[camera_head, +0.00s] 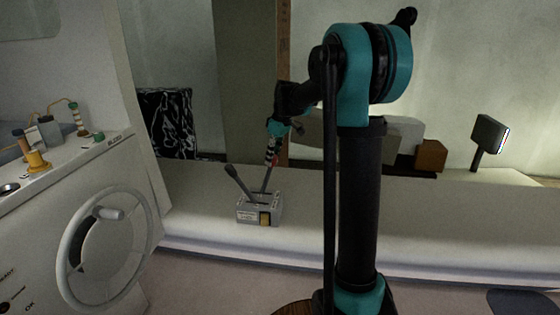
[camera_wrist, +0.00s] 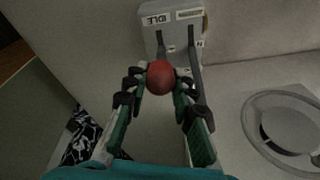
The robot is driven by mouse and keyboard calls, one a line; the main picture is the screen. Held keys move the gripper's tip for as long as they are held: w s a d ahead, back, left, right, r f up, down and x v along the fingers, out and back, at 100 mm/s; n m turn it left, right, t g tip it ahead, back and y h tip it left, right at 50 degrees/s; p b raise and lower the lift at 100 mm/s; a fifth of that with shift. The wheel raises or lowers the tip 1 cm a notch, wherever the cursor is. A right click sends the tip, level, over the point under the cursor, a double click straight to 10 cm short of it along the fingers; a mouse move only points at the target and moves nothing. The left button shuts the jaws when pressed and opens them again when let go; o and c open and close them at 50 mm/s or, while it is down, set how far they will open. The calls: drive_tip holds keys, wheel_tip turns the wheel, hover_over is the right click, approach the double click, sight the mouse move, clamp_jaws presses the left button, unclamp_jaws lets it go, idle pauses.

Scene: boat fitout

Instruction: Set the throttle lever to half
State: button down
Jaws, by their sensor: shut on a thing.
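The grey control box (camera_head: 258,214) sits on the pale ledge and carries two levers. The throttle lever's red ball knob (camera_wrist: 160,77) is between the fingertips of my gripper (camera_wrist: 160,84), which is shut on it. In the head view my gripper (camera_head: 270,158) is above the box, and the held lever's shaft (camera_head: 266,184) stands nearly upright below it. The other lever (camera_head: 238,184) has a dark knob and leans left. In the wrist view its shaft (camera_wrist: 195,70) runs beside the right finger. An IDLE label (camera_wrist: 157,20) shows on the box.
A steering wheel (camera_head: 92,250) is on the white console at the left. Small fittings with orange wires (camera_head: 38,160) sit on the console top. A brown box (camera_head: 431,155) and a dark screen on a stand (camera_head: 487,136) are farther right. The ledge around the control box is clear.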

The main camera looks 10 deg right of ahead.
drive_tip(key=shift+g+h, duration=0.3)
drive_tip(key=shift+h, duration=0.5)
drive_tip(key=a, duration=0.1)
drive_tip(key=w+a, duration=0.1)
drive_tip(key=a, duration=0.3)
drive_tip(key=shift+w+a+r, duration=0.1)
drive_tip(key=shift+w+r, duration=0.2)
drive_tip(key=shift+w, duration=0.05)
drive_tip(key=c, duration=1.3)
unclamp_jaws()
drive_tip(key=shift+o, duration=0.2)
wheel_tip(320, 180, up, 12)
drive_tip(key=shift+s+d, duration=0.2)
drive_tip(key=shift+d, duration=0.1)
